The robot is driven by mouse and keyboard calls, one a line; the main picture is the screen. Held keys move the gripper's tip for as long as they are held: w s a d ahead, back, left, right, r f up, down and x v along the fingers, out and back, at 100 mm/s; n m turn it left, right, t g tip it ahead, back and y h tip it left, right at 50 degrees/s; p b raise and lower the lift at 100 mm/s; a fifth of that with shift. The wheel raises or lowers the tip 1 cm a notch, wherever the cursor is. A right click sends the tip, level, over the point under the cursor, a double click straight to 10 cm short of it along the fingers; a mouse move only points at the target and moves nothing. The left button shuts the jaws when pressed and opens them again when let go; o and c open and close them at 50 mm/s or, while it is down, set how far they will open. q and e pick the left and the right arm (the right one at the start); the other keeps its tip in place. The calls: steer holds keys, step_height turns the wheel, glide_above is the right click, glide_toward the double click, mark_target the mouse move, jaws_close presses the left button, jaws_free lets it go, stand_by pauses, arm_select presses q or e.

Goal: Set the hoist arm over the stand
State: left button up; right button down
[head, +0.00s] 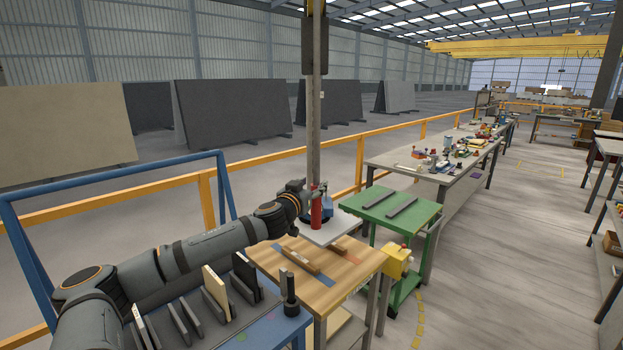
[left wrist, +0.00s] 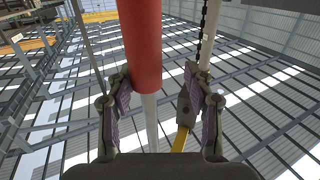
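The hoist shows as a tall grey post-like piece (head: 314,110) with a dark block (head: 315,45) near its top. The green stand (head: 420,213) with two dark bars is just right of the slab. My left gripper (head: 309,203) is at the red cylinder. In the left wrist view the red cylinder (left wrist: 142,45) runs between the spread fingers (left wrist: 157,85), nearer the left finger, with a gap on the right. My right gripper is out of view.
A wooden-topped table (head: 310,292) with wooden blocks stands in front of the slab. A blue rack (head: 255,330) with upright pieces is nearer me. A yellow box (head: 397,262) sits by the green stand. A yellow rail (head: 265,165) runs behind. Floor at right is clear.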

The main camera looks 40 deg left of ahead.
arm_select(q)
step_height(320, 180, up, 5)
steer(key=shift+s+f, duration=0.15)
steer(key=shift+f, duration=0.05)
stand_by(0.5)
